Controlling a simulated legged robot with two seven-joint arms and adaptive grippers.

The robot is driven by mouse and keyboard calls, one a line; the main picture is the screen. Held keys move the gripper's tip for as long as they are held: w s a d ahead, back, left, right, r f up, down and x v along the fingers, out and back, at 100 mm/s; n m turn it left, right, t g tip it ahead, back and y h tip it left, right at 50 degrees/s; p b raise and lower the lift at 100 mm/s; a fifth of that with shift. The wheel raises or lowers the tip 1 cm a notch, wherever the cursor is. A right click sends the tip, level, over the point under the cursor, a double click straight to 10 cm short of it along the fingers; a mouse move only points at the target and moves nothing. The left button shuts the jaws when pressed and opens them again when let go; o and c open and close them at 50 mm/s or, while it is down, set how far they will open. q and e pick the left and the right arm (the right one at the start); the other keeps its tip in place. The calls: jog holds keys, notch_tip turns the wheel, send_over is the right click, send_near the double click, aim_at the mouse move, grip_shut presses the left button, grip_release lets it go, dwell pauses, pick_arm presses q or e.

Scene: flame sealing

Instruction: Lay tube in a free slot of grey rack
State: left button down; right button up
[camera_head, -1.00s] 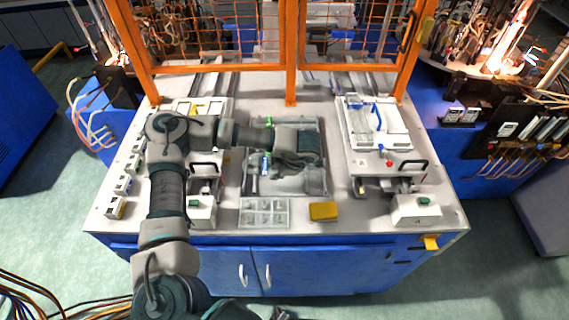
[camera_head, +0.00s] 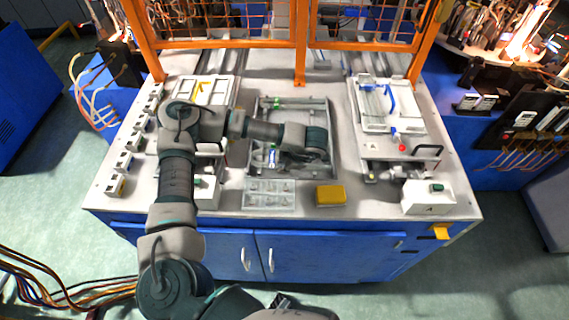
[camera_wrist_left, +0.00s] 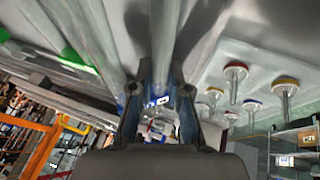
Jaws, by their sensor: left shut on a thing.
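The grey rack (camera_head: 325,112) is a shallow framed tray in the middle of the bench. A green-ended tube (camera_head: 290,104) lies along its far side; a green end also shows in the left wrist view (camera_wrist_left: 76,60). A blue-and-white piece (camera_head: 272,155) shows at its left side. My left gripper (camera_head: 312,162) is over the rack's right part, with its fingertips hidden under the wrist in the head view. In the left wrist view its fingers (camera_wrist_left: 161,98) are shut on a clear tube (camera_wrist_left: 165,45). I cannot tell whether the tube touches the rack. My right gripper is not in view.
A clear compartment tray (camera_head: 268,206) with small funnel-like glass pieces and a yellow block (camera_head: 330,195) stand in front of the rack. White devices (camera_head: 385,105) flank it. An orange guard frame (camera_head: 300,60) stands behind.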

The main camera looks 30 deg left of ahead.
pick_arm(q)
jog(key=shift+a+f, duration=0.1)
jog(key=shift+a, duration=0.05)
jog(key=shift+d, duration=0.2)
jog(key=shift+s+f, duration=0.2)
dwell(0.5)
jog(key=c, duration=1.1)
grip_release()
jog(key=shift+f, duration=0.1)
jog(key=shift+o, duration=0.2)
jog(key=shift+w, duration=0.1)
jog(key=shift+a, duration=0.1)
jog(key=shift+r, duration=0.35)
jog(key=v, duration=1.1)
jog(key=shift+d, duration=0.25)
